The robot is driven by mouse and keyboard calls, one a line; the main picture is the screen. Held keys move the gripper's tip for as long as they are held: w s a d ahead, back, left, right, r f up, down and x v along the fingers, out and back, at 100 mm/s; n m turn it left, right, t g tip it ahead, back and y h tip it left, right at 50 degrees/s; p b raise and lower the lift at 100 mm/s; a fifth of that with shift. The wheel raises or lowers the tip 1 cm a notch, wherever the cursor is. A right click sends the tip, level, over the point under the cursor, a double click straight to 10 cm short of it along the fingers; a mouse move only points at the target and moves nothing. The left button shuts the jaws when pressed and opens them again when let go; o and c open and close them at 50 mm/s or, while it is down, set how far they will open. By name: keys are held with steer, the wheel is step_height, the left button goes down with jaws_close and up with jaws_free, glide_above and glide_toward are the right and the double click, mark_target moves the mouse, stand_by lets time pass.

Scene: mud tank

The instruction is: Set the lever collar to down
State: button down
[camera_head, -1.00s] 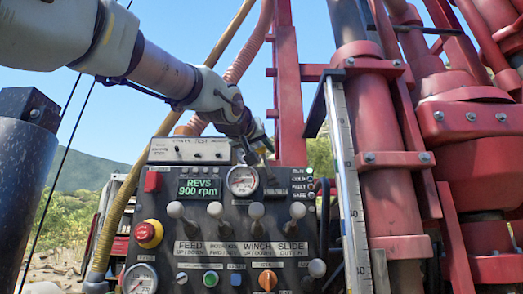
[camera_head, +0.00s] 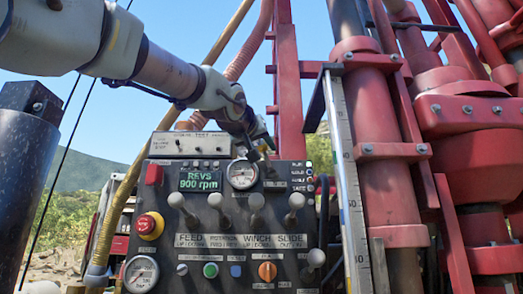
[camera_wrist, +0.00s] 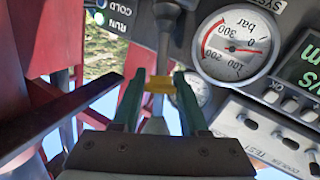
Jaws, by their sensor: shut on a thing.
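The lever collar (camera_wrist: 159,86) is a small yellow band on a slim grey lever in the wrist view. My gripper (camera_wrist: 158,78) has one green-edged finger on each side of this collar and is shut on it. The lever's shaft runs from a dark mount (camera_wrist: 167,12) at the top of the wrist view to the collar; a pale tapered part shows below it. In the head view my gripper (camera_head: 262,150) is at the top of the control panel, right of the round gauge (camera_head: 242,174). The collar is too small to make out there.
The black control panel (camera_head: 220,245) carries several white-knobbed levers, a green display (camera_head: 200,180) and a red-and-yellow stop button (camera_head: 149,226). A grey test box (camera_head: 190,144) stands close to the left of my gripper. Red rig columns (camera_head: 385,150) rise to the right.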

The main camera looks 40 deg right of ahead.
steer(key=shift+d+f, duration=0.1)
steer(key=shift+f, duration=0.15)
steer(key=shift+c, duration=2.2)
jaws_free()
steer(key=b+v, duration=0.4)
steer(key=v, duration=0.7)
steer(key=shift+b, duration=0.3)
steer(key=shift+d+r, duration=0.1)
